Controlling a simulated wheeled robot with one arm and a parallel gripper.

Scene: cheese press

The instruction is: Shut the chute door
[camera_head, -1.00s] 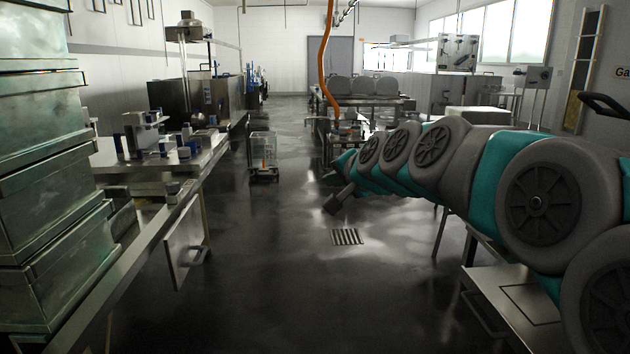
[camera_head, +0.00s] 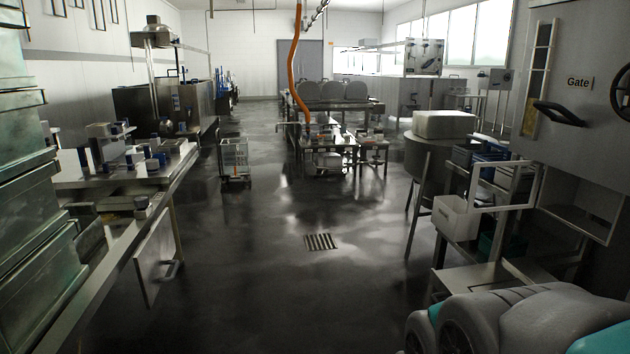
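No part is labelled as the chute door, so I cannot tell for sure which one it is. On the right stands a grey cabinet marked "Gate" (camera_head: 590,150) with a black handle (camera_head: 558,113). Low in its front is a square opening or recess (camera_head: 590,195), and a pale square frame (camera_head: 503,208) juts out to its left. On the left, a flat metal panel with a handle (camera_head: 154,256) hangs upright beside the workbench. My arm shows only at the lower right edge; my gripper is out of view.
The left workbench (camera_head: 120,182) carries small blue and white items. Stacked metal bins (camera_head: 22,215) stand at the near left. The dark floor between, with a drain grate (camera_head: 320,241), is clear.

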